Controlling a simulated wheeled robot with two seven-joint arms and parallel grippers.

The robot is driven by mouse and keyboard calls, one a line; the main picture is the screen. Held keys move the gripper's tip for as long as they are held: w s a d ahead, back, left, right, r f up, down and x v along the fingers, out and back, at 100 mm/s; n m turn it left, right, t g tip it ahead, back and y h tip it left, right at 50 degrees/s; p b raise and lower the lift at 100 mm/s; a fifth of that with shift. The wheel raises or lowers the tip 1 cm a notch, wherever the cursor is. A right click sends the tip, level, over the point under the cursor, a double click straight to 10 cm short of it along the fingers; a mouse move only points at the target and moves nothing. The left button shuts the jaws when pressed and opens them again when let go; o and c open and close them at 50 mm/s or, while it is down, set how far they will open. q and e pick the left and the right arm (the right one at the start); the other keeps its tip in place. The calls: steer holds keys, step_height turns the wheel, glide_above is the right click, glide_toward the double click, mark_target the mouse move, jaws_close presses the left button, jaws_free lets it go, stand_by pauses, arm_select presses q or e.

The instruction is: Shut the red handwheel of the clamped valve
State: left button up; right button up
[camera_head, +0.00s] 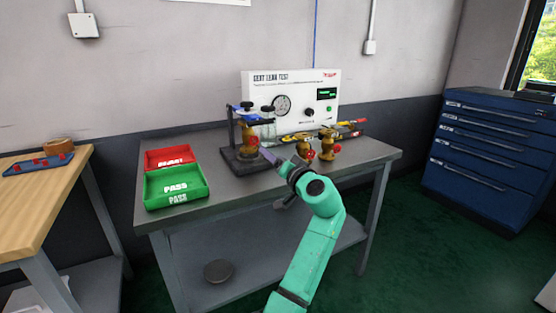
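The clamped valve (246,148) is a brass body standing upright in a dark clamp fixture (232,157) on the grey bench. Its small red handwheel (253,142) faces the front right. My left gripper is not in view.
A leak test panel (297,91) stands behind. A green PASS tray (176,187) and a red tray (170,155) sit at left.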

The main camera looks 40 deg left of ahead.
arm_select(q)
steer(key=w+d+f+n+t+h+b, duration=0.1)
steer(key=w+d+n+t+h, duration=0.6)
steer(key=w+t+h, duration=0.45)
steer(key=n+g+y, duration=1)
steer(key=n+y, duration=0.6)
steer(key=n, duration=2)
glide_toward(255, 140)
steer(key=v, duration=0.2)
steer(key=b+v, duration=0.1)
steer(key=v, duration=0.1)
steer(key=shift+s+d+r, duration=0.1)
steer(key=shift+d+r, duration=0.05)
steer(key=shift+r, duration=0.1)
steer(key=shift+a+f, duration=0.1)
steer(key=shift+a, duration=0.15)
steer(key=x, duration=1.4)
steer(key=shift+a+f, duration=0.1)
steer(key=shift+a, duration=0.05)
arm_select(e)
steer(key=w+r, duration=0.1)
steer(key=w+a+r, duration=0.1)
steer(key=shift+w+a, duration=0.1)
steer(key=shift+w, duration=0.3)
